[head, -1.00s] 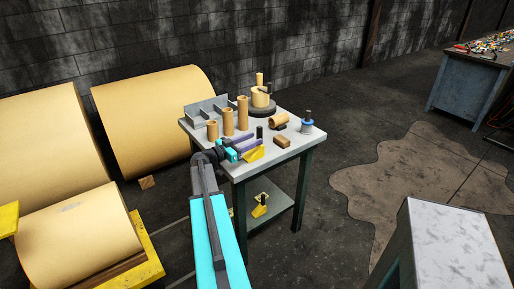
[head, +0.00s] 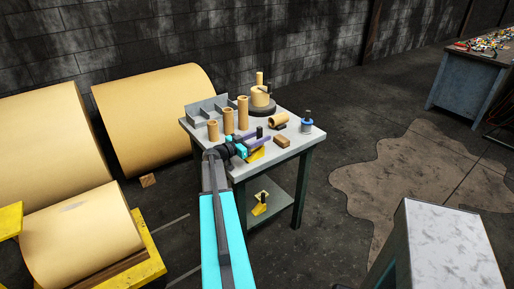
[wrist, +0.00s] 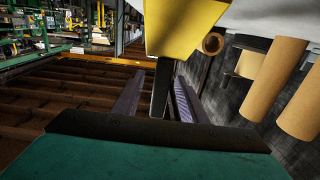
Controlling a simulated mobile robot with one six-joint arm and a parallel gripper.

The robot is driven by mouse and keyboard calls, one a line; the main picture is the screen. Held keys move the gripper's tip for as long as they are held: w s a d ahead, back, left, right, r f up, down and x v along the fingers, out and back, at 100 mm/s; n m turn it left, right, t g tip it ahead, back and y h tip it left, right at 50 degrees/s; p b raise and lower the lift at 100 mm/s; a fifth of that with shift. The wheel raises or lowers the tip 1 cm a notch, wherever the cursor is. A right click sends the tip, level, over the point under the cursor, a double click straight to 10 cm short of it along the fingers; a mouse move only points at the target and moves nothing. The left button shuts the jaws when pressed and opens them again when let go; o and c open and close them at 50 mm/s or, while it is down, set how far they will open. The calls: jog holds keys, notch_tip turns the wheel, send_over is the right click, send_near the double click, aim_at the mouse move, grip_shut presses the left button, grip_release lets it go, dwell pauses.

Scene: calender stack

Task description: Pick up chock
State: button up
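A yellow wedge-shaped chock (head: 256,154) with a black upright handle (head: 259,131) stands on the small grey table. My gripper (head: 258,139), with purple fingers, is level at the handle and covers part of the chock in the head view. The wrist view looks upside down: the chock's yellow body (wrist: 185,25) is at the top and the black handle (wrist: 160,90) points down between my two fingers (wrist: 157,98). Gaps show on both sides of the handle, so my gripper is open around it. A second yellow chock (head: 260,209) sits on the lower shelf.
The table (head: 224,164) also holds several cardboard tubes (head: 228,121), a grey angle bracket (head: 195,113), a brown block (head: 282,141), a blue-based item (head: 307,126) and a round stand (head: 262,105). Large paper rolls (head: 155,120) lie to the left.

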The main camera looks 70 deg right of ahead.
jog(key=shift+p+x, duration=0.6)
jog(key=shift+x, duration=0.85)
jog(key=shift+c, duration=0.3)
grip_shut()
dwell(0.4)
